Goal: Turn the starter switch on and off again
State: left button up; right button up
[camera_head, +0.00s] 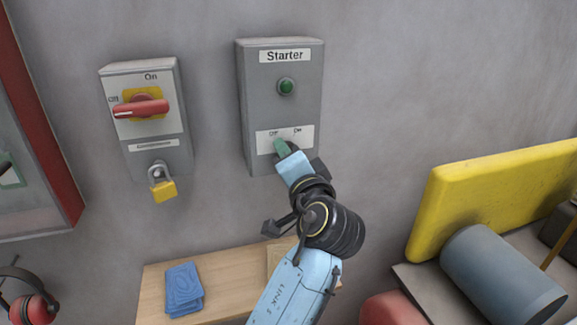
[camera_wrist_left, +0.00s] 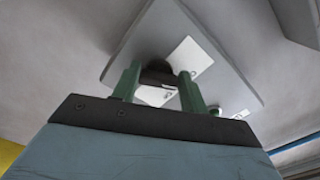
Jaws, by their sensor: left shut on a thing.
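The grey starter box (camera_head: 251,95) hangs on the wall, with a "Starter" label at the top and a green round light or button (camera_head: 286,86) below it. Its white plate (camera_head: 301,137) reads off and on. My left gripper (camera_head: 284,148) is at this plate, its green fingers shut on the dark starter switch. In the left wrist view the two green fingers (camera_wrist_left: 158,84) stand either side of the dark switch knob (camera_wrist_left: 158,76). The switch's pointer direction is hidden by the gripper. My right gripper is in neither view.
A grey box with a red rotary handle (camera_head: 141,109) and a yellow padlock (camera_head: 164,190) hangs to the left. Below, a wooden shelf (camera_head: 222,280) holds a folded blue cloth (camera_head: 184,289). A yellow guard (camera_head: 485,195) and grey cylinder (camera_head: 502,277) stand at the right.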

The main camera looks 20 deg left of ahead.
pick_arm(q)
jog(key=shift+n, duration=0.4)
jog(key=o, duration=1)
jog(key=shift+s+d, duration=0.1)
jog(key=v, duration=0.7)
jog(key=shift+s+d, duration=0.1)
jog(key=shift+s, duration=0.05)
